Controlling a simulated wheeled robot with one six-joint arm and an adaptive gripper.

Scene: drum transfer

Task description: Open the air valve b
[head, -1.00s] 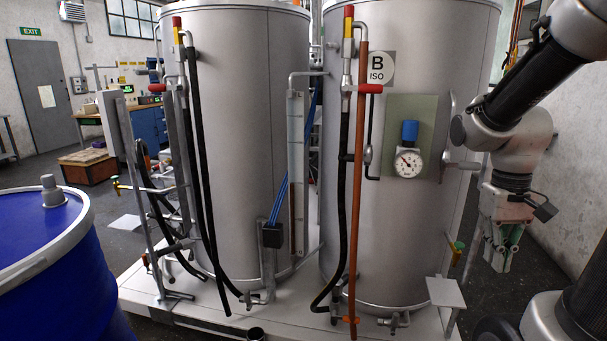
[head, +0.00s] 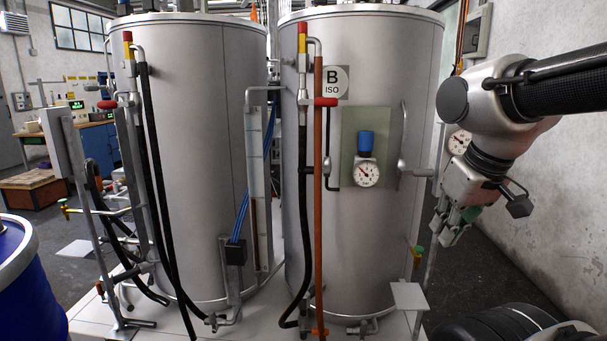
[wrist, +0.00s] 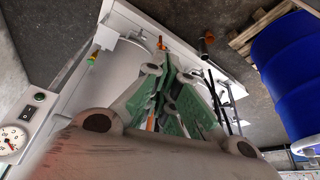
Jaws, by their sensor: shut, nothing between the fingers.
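A small valve with a green and yellow handle (head: 416,258) sits on a thin post at the tank's lower right. A red-handled valve (head: 326,102) is on the pipe at the tank's left. No label shows which is air valve b. My gripper (head: 452,228) hangs right of the tank, above and right of the green and yellow valve, apart from it. In the wrist view its green fingers (wrist: 170,84) are together and empty.
A blue-knobbed regulator with gauge (head: 367,172) is on tank B's front. Another gauge (head: 459,141) shows behind my arm. A small square plate (head: 409,296) is below the green and yellow valve. A blue drum (head: 22,275) is at left. The wall bounds the right side.

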